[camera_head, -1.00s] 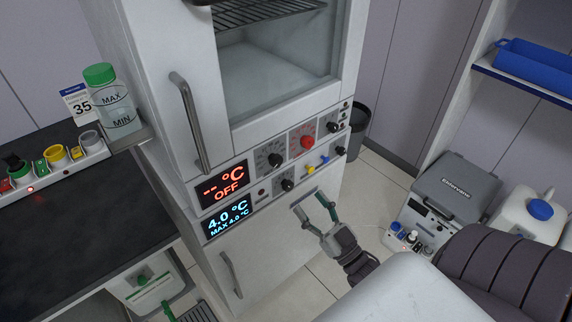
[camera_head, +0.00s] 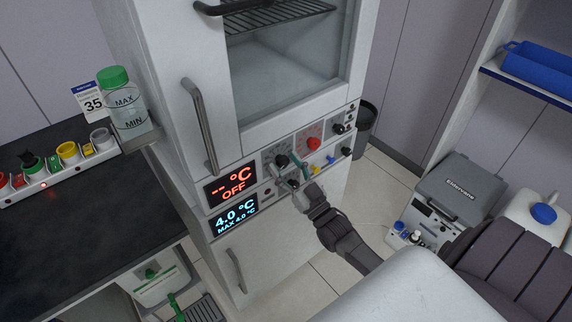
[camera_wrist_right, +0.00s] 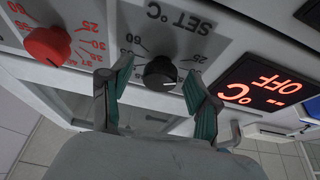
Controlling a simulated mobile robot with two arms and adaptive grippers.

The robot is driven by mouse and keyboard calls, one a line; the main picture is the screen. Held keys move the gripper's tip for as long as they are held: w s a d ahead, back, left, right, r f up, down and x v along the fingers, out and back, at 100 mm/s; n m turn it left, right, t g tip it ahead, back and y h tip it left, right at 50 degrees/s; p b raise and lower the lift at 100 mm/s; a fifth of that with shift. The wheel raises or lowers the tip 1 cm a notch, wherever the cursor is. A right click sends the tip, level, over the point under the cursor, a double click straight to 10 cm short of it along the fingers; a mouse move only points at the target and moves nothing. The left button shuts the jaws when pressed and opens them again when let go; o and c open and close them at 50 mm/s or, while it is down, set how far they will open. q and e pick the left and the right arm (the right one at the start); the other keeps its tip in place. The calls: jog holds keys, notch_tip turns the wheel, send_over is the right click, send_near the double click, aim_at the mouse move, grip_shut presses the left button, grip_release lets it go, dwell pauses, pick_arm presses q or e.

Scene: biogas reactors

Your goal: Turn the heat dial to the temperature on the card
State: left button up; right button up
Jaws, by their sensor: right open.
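The card (camera_head: 91,100) stands behind the bottle at the left and reads 35. The black heat dial (camera_head: 281,160) is on the oven's upper panel; it also shows in the right wrist view (camera_wrist_right: 160,73) below the upside-down "SET °C" label. My right gripper (camera_head: 289,164) is open in front of this dial. In the right wrist view its green-padded fingers (camera_wrist_right: 158,82) stand on either side of the knob, with gaps; I cannot tell whether they touch it. The upper display (camera_head: 231,184) reads "-- °C OFF". My left gripper is not in view.
A red dial (camera_head: 313,144) sits close to the right of the black one, also in the wrist view (camera_wrist_right: 47,46). A lower blue display (camera_head: 235,215) reads 4.0 °C. The oven door handle (camera_head: 202,125) juts out above. A green-capped bottle (camera_head: 124,105) stands left.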

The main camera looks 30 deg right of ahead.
jog(key=c, duration=1.1)
jog(key=shift+c, duration=0.2)
jog(key=shift+m, duration=0.3)
jog(key=m+h+p, duration=0.1)
jog(key=m+h, duration=0.1)
jog(key=m, duration=0.2)
jog(key=m+h+p, duration=0.2)
jog(key=m, duration=0.2)
jog(key=shift+a+r+m+g+h, duration=0.2)
jog(key=shift+m+g+h, duration=0.1)
jog(key=shift+m+g, duration=0.1)
jog(key=m+g+h+p, duration=0.1)
jog(key=m, duration=0.2)
jog(key=m+g+h+p, duration=0.1)
jog(key=m+p, duration=0.1)
jog(key=m, duration=0.1)
jog(key=shift+m, duration=0.3)
